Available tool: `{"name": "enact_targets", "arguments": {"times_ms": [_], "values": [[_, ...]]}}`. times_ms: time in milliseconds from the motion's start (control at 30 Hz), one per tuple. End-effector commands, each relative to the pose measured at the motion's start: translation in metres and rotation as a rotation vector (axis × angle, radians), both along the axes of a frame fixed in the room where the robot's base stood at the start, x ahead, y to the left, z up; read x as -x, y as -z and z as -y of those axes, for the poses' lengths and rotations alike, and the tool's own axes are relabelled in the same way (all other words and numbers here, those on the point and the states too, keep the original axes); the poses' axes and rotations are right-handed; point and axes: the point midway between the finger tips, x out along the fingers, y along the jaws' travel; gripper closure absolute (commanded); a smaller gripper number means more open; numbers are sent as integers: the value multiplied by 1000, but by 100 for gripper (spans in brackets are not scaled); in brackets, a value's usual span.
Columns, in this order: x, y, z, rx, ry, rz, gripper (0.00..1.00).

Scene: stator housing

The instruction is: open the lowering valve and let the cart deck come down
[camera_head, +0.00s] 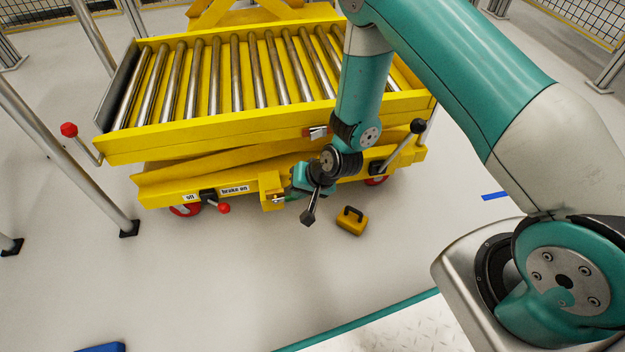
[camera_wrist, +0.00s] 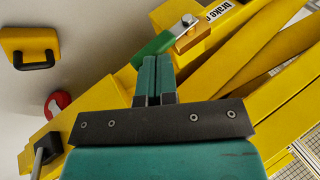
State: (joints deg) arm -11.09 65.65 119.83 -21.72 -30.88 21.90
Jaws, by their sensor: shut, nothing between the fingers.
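The yellow cart (camera_head: 125,151) has a roller deck (camera_head: 235,68), which stands a little above its lower frame with slanted yellow beams between. A green valve handle (camera_wrist: 152,46) with a metal pivot (camera_wrist: 186,22) sits by a yellow block on the cart's near side; in the head view the block (camera_head: 271,188) shows, but the handle is mostly hidden by my gripper. My gripper (camera_head: 290,197) is shut and empty. In the wrist view its teal fingertips (camera_wrist: 150,62) are just below the green handle; I cannot tell whether they touch it.
A yellow case (camera_head: 351,221) with a black handle lies on the floor. A red-knobbed lever (camera_head: 69,129) sticks out at the cart's left, a black-knobbed lever (camera_head: 418,126) at its right. A red pedal (camera_head: 224,208) sits below the "brake on" label (camera_head: 234,189). Metal posts stand at left.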

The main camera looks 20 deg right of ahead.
Motion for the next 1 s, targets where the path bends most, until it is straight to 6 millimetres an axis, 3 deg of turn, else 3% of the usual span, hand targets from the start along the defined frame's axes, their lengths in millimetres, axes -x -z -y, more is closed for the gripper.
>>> {"name": "enact_targets", "arguments": {"times_ms": [1000], "values": [[1, 4, -12, 5, -18, -2, 100]]}}
